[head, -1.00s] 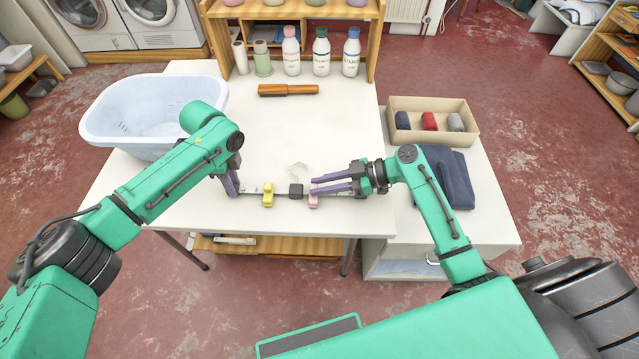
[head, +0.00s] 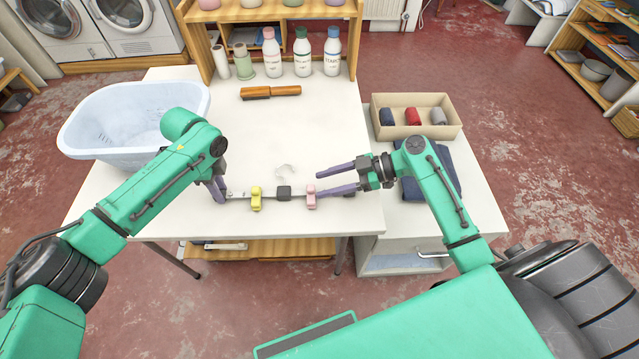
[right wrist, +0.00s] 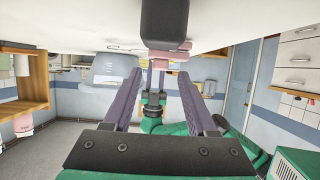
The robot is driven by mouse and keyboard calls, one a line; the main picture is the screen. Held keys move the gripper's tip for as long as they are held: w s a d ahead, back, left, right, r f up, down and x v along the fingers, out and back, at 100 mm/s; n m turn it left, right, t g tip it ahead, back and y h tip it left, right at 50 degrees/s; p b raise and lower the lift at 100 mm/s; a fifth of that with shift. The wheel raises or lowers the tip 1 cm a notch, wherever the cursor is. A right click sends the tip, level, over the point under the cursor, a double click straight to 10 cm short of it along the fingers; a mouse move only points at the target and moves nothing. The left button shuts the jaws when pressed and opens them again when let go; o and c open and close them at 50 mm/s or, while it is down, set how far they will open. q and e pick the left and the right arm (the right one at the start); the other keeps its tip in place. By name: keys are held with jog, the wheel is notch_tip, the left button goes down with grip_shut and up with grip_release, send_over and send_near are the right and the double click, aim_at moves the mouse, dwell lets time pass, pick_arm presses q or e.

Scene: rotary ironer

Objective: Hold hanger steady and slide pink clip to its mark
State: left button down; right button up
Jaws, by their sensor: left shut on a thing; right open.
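The hanger (head: 236,195) lies as a thin bar along the table's front, with a dark block (head: 284,193) at its middle. A yellow clip (head: 256,198) sits left of the block and the pink clip (head: 311,197) right of it. My left gripper (head: 218,190) is shut on the hanger's left end. My right gripper (head: 319,184) is open, its fingertips just right of the pink clip, one near it and one farther back. In the right wrist view the pink clip (right wrist: 168,54) shows beyond the open fingers (right wrist: 160,82). I cannot make out the mark.
A pale blue basin (head: 85,130) stands at the table's left. A brown-handled brush (head: 270,92) and several bottles (head: 302,55) are at the back. A tan box (head: 450,128) with rolled cloths and a folded dark cloth are at the right. The table middle (head: 240,140) is mostly clear.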

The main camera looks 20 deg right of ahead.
jog(key=v, duration=1)
jog(key=shift+w, duration=0.1)
pick_arm(q)
jog(key=c, duration=0.5)
grip_release()
